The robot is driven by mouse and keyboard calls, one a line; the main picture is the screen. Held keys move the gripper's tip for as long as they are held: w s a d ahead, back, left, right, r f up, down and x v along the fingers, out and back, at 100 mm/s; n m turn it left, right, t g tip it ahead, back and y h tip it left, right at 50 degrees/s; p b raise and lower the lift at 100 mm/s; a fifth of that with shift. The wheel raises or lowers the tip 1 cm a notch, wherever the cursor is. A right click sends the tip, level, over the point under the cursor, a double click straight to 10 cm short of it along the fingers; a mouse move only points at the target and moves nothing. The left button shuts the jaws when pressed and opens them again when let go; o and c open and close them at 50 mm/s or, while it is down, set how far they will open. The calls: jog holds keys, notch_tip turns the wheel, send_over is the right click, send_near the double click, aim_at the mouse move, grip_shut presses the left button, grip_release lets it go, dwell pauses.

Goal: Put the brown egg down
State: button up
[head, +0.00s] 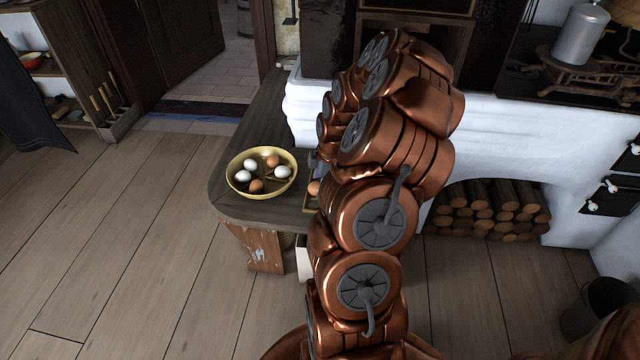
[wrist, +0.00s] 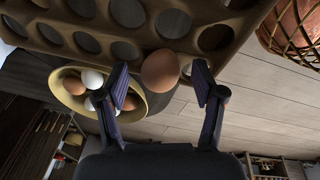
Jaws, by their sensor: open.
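A brown egg (wrist: 160,69) shows in the wrist view between the two fingers of my gripper (wrist: 161,75). There is a gap on both sides of it, so my gripper is open around it. The egg is at the edge of a wooden egg rack (wrist: 60,38) with round holes; I cannot tell how firmly it sits there. In the head view, a brown egg (head: 314,188) shows beside my arm, which hides most of the rack and my gripper.
A yellow bowl (head: 234,185) of brown and white eggs stands on the dark wooden bench (head: 228,205), left of my arm. It also shows in the wrist view (wrist: 150,106). A wire basket (wrist: 272,38) is at the upper right there. The white stove (head: 480,150) is at right.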

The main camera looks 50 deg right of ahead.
notch_tip(320, 180, up, 12)
jog(key=s, duration=0.2)
jog(key=a+r, duration=0.3)
jog(key=a, duration=0.7)
jog(key=s+a+r+m+g, duration=0.1)
jog(key=s+a+m, duration=0.1)
jog(key=a, duration=0.4)
jog(key=s+a+r+m+g, duration=0.1)
jog(key=s+a+r, duration=0.1)
jog(key=a, duration=0.5)
jog(key=s+a+m+g, duration=0.1)
jog(key=s+a+m, duration=0.2)
jog(key=s+a, duration=0.2)
jog(key=s+a+m+g, duration=0.2)
jog(key=s+a+m, duration=0.2)
jog(key=s, duration=0.8)
jog(key=shift+a+f+h, duration=0.2)
jog(key=shift+a+h, duration=0.1)
jog(key=shift+a, duration=0.3)
notch_tip(320, 180, up, 20)
jog(key=t+p, duration=0.1)
jog(key=p, duration=1.8)
jog(key=shift+r, duration=0.15)
